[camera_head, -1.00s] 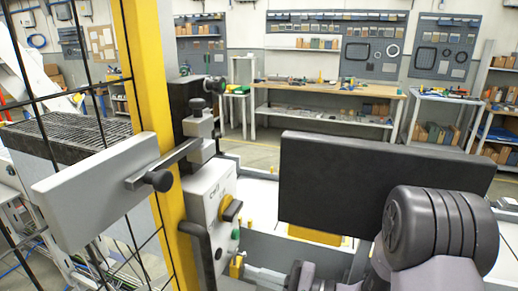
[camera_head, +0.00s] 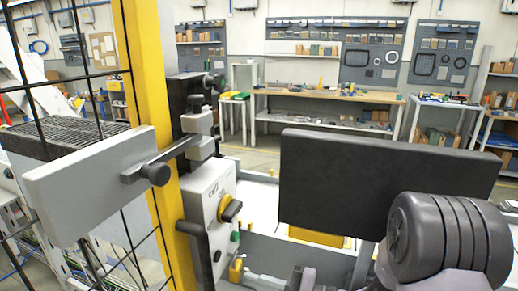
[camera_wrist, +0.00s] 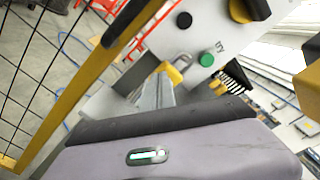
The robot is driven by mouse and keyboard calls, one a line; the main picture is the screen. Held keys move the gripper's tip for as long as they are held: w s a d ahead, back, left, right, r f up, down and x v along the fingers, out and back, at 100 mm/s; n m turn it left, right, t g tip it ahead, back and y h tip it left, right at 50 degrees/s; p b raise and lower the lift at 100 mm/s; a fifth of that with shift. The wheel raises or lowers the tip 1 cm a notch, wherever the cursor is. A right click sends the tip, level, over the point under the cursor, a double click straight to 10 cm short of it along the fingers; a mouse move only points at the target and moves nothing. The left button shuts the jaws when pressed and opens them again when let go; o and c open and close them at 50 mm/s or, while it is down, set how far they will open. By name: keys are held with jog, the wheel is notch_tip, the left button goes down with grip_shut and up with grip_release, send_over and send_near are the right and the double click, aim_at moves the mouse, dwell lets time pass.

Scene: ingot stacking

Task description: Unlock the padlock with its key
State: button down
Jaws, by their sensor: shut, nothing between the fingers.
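A brass-yellow padlock (camera_head: 236,270) hangs low on the light grey control box (camera_head: 207,200) on the yellow post. In the wrist view the padlock (camera_wrist: 180,70) shows just past my fingers, below the green button. My gripper (camera_wrist: 157,88) is shut, with nothing seen between its grey fingers. Its tips are close to the padlock; I cannot tell whether they touch it. In the head view only part of the gripper shows, at the bottom edge. I cannot make out the key in either view.
The box carries a yellow rotary switch (camera_head: 230,208) and a green button (camera_head: 235,237). A black mesh fence (camera_head: 100,110) runs left of the yellow post (camera_head: 150,60). A grey door plate with a latch (camera_head: 90,185) sticks out left. A workbench (camera_head: 320,94) stands far behind.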

jog(key=shift+s, duration=0.1)
jog(key=v, duration=0.6)
jog(key=shift+s+a, duration=0.1)
jog(key=shift+s, duration=0.2)
jog(key=shift+r, duration=0.1)
